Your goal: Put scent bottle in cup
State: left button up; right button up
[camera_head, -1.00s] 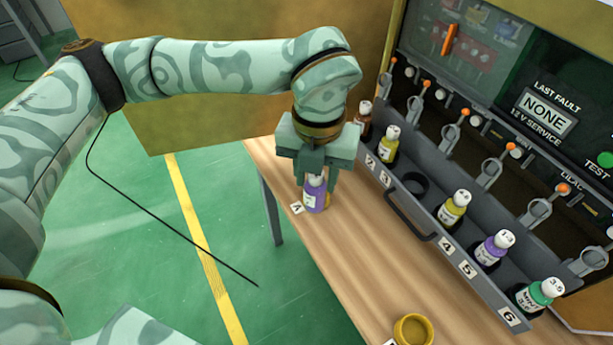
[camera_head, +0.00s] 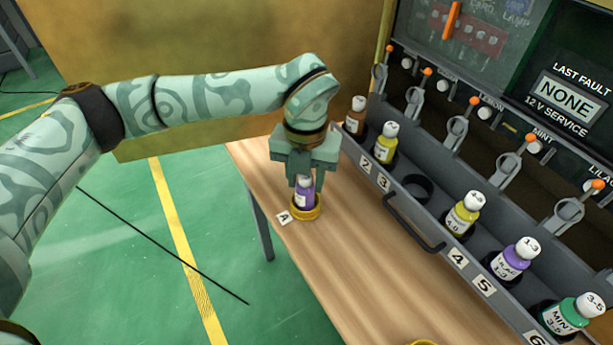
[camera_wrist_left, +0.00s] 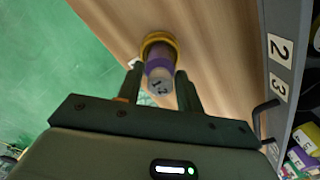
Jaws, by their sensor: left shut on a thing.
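My left gripper (camera_head: 305,181) is shut on a purple scent bottle (camera_head: 304,199) with a white cap. The bottle is upright at the yellow cup (camera_head: 314,214) beside the label A. Its lower end is within the cup's rim, which hides the base. I cannot tell whether it rests on the cup's floor. In the left wrist view the bottle (camera_wrist_left: 161,68) stands between the two fingers, with the yellow cup (camera_wrist_left: 157,37) around its far end. My right gripper is not in view.
A grey rack (camera_head: 405,212) with a handle and numbered slots holds several bottles at the right. Another yellow cup (camera_head: 424,343) shows at the bottom edge. The wooden table (camera_head: 345,255) between is clear.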

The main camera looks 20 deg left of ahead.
pick_arm(q)
jog(key=shift+f, duration=0.1)
jog(key=o, duration=1.1)
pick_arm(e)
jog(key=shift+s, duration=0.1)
pick_arm(q)
notch_tip(320, 180, up, 6)
jog(key=p, duration=0.2)
jog(key=shift+f+p, duration=0.2)
jog(key=shift+p, duration=0.1)
notch_tip(320, 180, up, 7)
jog(key=p, duration=0.2)
jog(key=shift+p, duration=0.3)
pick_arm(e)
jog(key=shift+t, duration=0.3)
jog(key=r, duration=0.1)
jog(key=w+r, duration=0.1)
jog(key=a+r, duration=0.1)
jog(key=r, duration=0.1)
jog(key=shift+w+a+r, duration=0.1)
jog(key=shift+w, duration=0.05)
pick_arm(q)
jog(key=shift+f, duration=0.15)
